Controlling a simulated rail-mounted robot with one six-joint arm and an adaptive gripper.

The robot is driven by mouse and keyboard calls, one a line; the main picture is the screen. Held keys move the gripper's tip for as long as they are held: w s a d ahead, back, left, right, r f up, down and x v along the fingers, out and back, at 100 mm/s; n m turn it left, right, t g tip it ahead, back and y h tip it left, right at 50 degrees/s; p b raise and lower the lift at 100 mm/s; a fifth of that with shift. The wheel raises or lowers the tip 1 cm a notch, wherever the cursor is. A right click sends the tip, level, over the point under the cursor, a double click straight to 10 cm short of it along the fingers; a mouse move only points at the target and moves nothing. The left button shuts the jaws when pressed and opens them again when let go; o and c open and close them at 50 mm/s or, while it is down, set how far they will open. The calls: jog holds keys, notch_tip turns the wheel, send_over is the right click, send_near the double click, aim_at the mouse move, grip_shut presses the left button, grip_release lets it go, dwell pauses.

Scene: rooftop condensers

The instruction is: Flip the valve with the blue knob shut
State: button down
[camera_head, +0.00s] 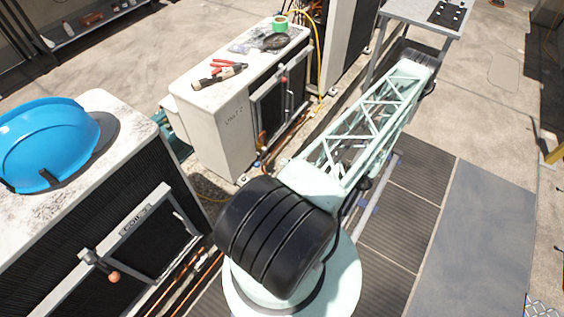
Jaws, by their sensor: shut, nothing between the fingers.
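I cannot make out a valve with a blue knob in the head view. A valve with an orange-brown knob (114,276) sits on the grey bar across the front of the near-left condenser (140,170). A second condenser (222,130) behind it has an upright bar with a small reddish fitting (285,97) on its front; the fitting's details are too small to tell. My arm reaches from the bottom middle toward the upper right, and its truss link hides part of the ground beside the condensers. My gripper does not show.
A blue hard hat (48,140) lies on the near condenser. Red-handled pliers (228,66), green tape (279,23) and other tools lie on the second. A grey table (400,12) stands behind the arm. Copper pipes (185,280) run low. Grey mats (465,240) on the right are clear.

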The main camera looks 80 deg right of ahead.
jog(key=shift+s+a+r, duration=0.1)
jog(key=shift+s, duration=0.3)
jog(key=shift+r, duration=0.1)
dwell(0.7)
